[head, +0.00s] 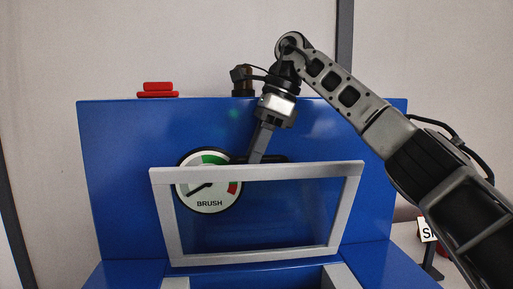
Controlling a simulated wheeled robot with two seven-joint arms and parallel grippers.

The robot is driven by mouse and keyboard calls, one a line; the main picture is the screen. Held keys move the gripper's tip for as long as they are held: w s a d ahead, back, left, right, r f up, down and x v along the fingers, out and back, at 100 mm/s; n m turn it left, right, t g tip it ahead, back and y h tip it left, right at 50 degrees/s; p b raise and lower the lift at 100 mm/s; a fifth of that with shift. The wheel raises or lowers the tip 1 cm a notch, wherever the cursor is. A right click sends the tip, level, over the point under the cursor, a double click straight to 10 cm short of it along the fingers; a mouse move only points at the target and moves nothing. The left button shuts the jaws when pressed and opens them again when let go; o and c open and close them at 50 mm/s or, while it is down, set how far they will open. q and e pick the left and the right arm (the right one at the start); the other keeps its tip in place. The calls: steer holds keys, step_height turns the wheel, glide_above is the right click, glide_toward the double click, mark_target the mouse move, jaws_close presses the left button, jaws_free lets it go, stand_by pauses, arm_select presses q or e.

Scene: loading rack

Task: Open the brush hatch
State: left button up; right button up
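The brush hatch is a clear pane in a grey frame (255,172). It stands raised, in front of the blue back panel, and its lower edge is above an opening in the blue machine. Its pane partly covers the round gauge labelled BRUSH (209,203). My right gripper (256,156) comes down from above to the middle of the hatch's top edge, beside a dark handle-like bar (278,158). The fingertips are partly hidden at the frame, and I cannot tell whether they hold anything. My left gripper is not in view.
The blue machine (120,150) fills the middle. A red button (158,89) sits on its top left edge. A small sign (427,231) stands at the right, partly behind my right arm. Room above the machine on the left is free.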

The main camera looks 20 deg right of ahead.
steer(key=shift+v, duration=3.8)
steer(key=shift+s+f, duration=0.1)
